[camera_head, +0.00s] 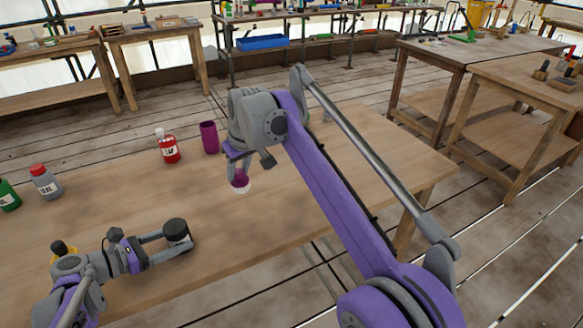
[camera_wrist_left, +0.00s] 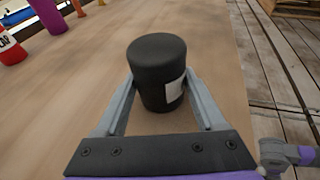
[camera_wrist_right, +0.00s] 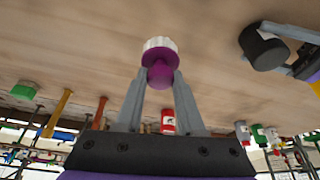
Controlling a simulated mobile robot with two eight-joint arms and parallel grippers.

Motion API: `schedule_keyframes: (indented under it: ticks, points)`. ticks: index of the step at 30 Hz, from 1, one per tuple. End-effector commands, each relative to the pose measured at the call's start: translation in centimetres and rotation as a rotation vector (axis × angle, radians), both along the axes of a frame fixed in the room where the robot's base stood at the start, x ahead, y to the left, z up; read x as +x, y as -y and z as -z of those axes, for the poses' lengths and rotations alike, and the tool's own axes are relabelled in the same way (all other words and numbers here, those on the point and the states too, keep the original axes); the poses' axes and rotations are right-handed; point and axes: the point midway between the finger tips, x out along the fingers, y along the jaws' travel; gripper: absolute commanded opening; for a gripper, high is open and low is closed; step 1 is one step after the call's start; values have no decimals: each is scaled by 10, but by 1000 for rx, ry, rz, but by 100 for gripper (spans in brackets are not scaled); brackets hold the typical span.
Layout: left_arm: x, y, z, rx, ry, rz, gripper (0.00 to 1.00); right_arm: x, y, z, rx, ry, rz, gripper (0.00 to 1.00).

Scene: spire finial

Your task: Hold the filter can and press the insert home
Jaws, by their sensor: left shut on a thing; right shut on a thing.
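The black filter can (camera_head: 176,230) stands upright on the wooden table. My left gripper (camera_head: 166,241) is shut around its sides. In the left wrist view the can (camera_wrist_left: 157,65) sits between the left gripper's fingers (camera_wrist_left: 160,95), with a pale label on its right side. The insert (camera_head: 240,183), purple above and white below, hangs from my right gripper (camera_head: 238,168), to the right of the can and apart from it. In the right wrist view the right gripper (camera_wrist_right: 161,78) is shut on the insert's purple knob, the ribbed white end (camera_wrist_right: 160,43) pointing away. The can's top looks plain black.
A purple cylinder (camera_head: 209,137) and a red bottle (camera_head: 169,148) stand behind the can. A grey bottle (camera_head: 45,182) and a green bottle (camera_head: 8,195) stand at the left. The tabletop (camera_head: 215,220) between can and insert is clear.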

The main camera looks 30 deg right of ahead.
Motion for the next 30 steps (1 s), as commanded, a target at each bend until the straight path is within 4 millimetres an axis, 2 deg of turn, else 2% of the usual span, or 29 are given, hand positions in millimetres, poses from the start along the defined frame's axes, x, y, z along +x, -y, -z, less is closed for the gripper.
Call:
schedule_keyframes:
  ticks: [1,6,9,12,15,20,30]
  points:
    - [0,0,0,0,0,0,40,-1,-29,-6,2,2,-10,0]
    - [0,0,0,0,0,0,40,-12,-105,-26,2,4,4,0]
    - [0,0,0,0,0,0,40,-21,-139,-36,3,4,12,0]
    - [0,0,0,0,0,0,40,-29,-163,-43,2,6,20,0]
    - [0,0,0,0,0,0,40,-35,-177,-48,2,6,27,0]
    - [0,0,0,0,0,0,40,-37,-183,-47,2,5,32,0]
    - [0,0,0,0,0,0,40,-37,-183,-17,1,5,32,0]
